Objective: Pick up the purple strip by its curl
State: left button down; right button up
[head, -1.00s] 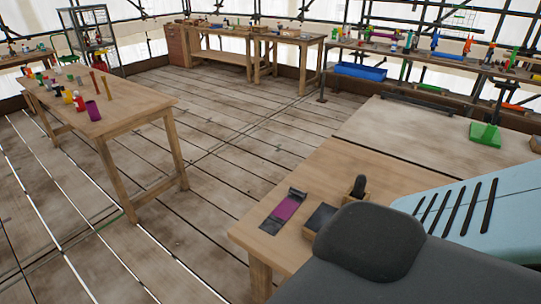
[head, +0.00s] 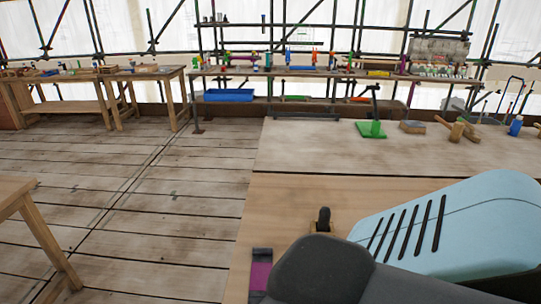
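The purple strip (head: 261,276) lies on the near wooden table at the bottom of the head view. Its far end is a dark, raised piece (head: 262,253); I cannot tell whether this is the curl. Neither of my grippers is in view.
A small dark upright object in a wooden block (head: 321,222) stands behind the strip. A green stand (head: 371,130) and mallets (head: 457,130) are on the pale surface beyond. A blue bin (head: 229,95) sits under the back bench. Open plank floor lies left.

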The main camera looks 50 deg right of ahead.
aim_at(261, 265)
jog(key=i+j+z, duration=0.25)
jog(key=z, duration=0.2)
jog(key=i+j+z, duration=0.25)
jog(key=j+z, duration=0.2)
jog(key=i+j+z, duration=0.2)
jog(key=j+z, duration=0.25)
jog(key=i+j+z, duration=0.1)
jog(key=j+z, duration=0.35)
jog(key=l, duration=0.05)
